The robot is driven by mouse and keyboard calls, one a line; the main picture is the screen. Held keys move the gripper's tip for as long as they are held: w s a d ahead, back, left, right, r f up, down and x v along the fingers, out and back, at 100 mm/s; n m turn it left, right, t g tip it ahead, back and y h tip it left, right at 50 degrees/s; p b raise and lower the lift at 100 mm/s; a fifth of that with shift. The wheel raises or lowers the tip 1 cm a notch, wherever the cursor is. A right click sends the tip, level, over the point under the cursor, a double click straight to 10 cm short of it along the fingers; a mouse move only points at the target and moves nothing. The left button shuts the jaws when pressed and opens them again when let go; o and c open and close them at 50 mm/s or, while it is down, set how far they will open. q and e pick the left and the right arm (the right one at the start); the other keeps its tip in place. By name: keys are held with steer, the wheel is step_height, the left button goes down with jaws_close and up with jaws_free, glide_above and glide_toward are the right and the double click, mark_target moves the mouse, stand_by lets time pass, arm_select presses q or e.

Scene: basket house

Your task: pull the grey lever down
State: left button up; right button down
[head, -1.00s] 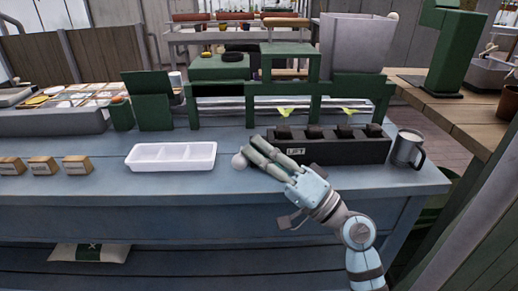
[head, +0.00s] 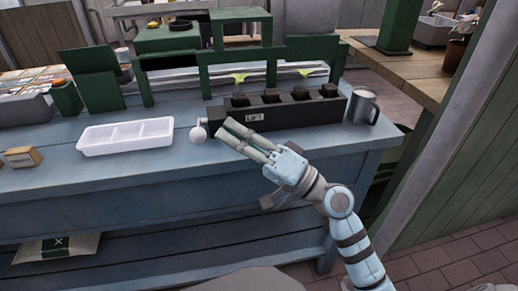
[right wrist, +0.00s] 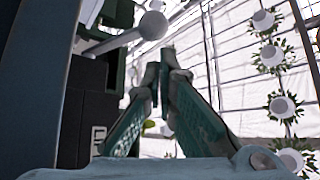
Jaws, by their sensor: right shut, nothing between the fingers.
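The grey lever (head: 198,134) has a round pale knob and sits at the left end of the black box labelled LIFT (head: 290,112). The lever's knob and short shaft also show in the right wrist view (right wrist: 152,25), above and left of the fingertips. My right gripper (head: 224,128) is shut and empty, in front of the box's left end. Its fingertips are just right of the knob in the head view, and a gap shows between them and the knob in the wrist view (right wrist: 160,68). My left gripper is not in view.
A white divided tray (head: 125,136) lies on the blue bench (head: 150,178) left of the lever. A grey mug (head: 362,105) stands right of the box. A green frame (head: 305,50) rises behind it. The bench front is clear.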

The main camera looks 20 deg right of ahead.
steer(key=v, duration=0.8)
steer(key=shift+s+d+f, duration=0.1)
steer(key=shift+d, duration=0.05)
